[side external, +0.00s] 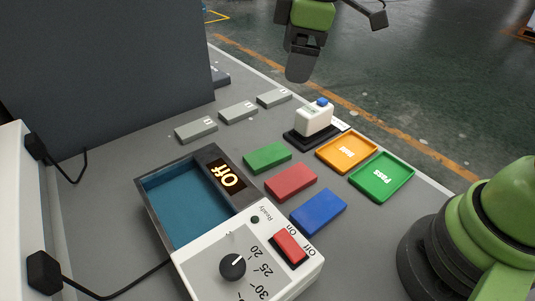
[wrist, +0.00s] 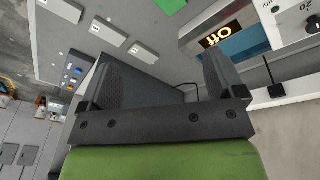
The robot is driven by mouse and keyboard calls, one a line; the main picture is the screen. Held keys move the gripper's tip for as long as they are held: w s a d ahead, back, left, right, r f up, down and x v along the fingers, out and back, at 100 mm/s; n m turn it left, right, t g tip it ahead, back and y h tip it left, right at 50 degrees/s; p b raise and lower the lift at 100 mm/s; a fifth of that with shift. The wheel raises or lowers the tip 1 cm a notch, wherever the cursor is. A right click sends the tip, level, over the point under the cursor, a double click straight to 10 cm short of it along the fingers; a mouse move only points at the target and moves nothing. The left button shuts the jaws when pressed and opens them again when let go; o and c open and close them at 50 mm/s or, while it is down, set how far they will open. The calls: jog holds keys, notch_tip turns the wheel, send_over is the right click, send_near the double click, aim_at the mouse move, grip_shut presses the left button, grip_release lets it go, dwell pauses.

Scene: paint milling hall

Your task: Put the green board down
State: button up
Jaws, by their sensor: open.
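The green board (side external: 267,157) lies flat on the grey table, behind the red board (side external: 290,182) and the blue board (side external: 318,211). A green piece, which looks like this board, shows cut off at the top edge of the wrist view (wrist: 171,5). My gripper (side external: 299,72) is raised above the far side of the table, apart from the green board. In the wrist view its two fingers (wrist: 165,80) are spread, with nothing held between them.
A control box (side external: 252,262) with a blue basin (side external: 150,189) and an "Off" display stands in front. Several grey blocks (side external: 238,112) lie in a row behind. A white device (side external: 314,118), an orange tray (side external: 346,168) and a green "Pass" tray (side external: 408,186) stand at the right.

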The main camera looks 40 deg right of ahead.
jog(key=w+a+f+n+g, duration=0.1)
jog(key=w+f+n, duration=0.15)
jog(key=f, duration=0.35)
jog(key=w+f+n+g, duration=0.1)
jog(key=w+f+n, duration=0.15)
jog(key=f, duration=0.35)
jog(key=n, duration=0.2)
send_over(269, 153)
jog(key=shift+h, duration=0.4)
jog(key=f, duration=0.5)
jog(key=shift+w+d+f, duration=0.15)
jog(key=shift+d, duration=0.15)
jog(key=f, duration=0.5)
jog(key=shift+s+a+f, duration=0.2)
jog(key=shift+a+f, duration=0.1)
jog(key=shift+f, duration=0.05)
jog(key=shift+c, duration=0.2)
jog(key=c, duration=1.1)
jog(key=shift+o, duration=0.2)
jog(key=shift+r, duration=0.15)
